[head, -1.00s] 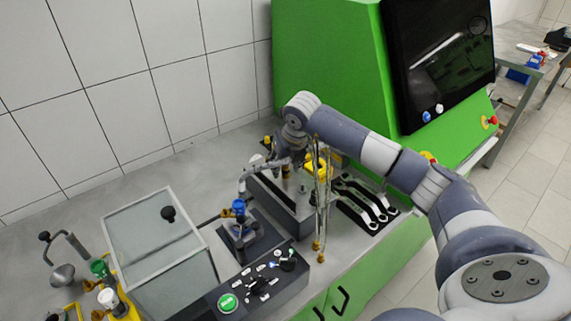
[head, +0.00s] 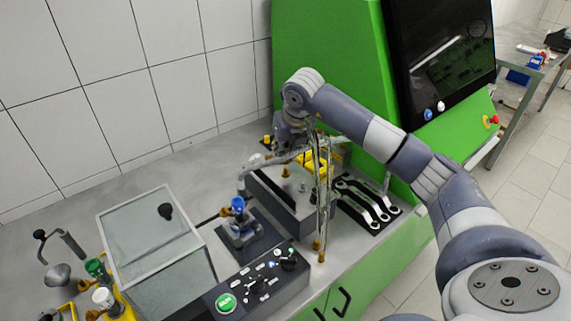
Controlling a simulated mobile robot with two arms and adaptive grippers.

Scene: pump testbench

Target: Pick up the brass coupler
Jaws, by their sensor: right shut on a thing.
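My right gripper (head: 287,148) is below the wrist, above the dark metal block, and is small and partly hidden by my own arm and the hanging hoses. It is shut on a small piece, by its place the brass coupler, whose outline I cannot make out. Small brass fittings (head: 286,171) show on the dark block (head: 290,196) just below the gripper. My left gripper is not in view.
Thin hoses (head: 320,205) hang close to the right of the gripper. A blue-topped valve (head: 238,204) and a button panel (head: 258,285) stand in front. Wrenches (head: 362,203) lie on a black holder at right. A clear-lidded box (head: 150,235) stands left.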

